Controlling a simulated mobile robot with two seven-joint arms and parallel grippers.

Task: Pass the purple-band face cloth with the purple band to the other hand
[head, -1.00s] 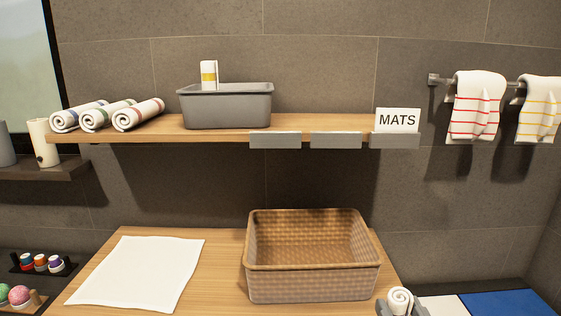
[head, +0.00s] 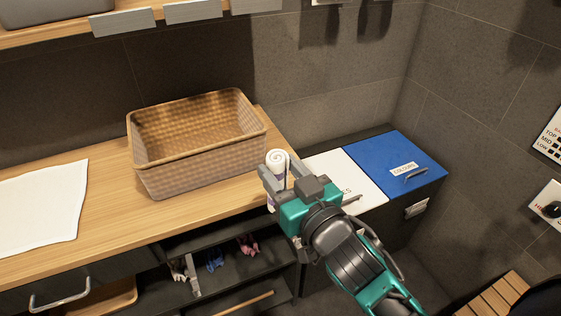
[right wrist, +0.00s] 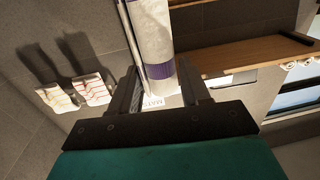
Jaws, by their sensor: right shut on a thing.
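The face cloth (head: 277,160) is a white roll held upright, its spiral end facing up, beside the front right part of the wooden counter in the head view. My right gripper (head: 280,177) is shut on the roll, with grey fingers on either side of it. In the right wrist view the cloth (right wrist: 151,30) stands out beyond the fingers, and its purple band (right wrist: 160,71) shows close to them. My left gripper is in neither view now.
A woven basket (head: 205,172) stands on the counter (head: 105,205), left of the held cloth. A white mat (head: 40,210) lies further left. White and blue (head: 385,160) bin lids are at the right. A shelf (head: 60,32) runs above the counter.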

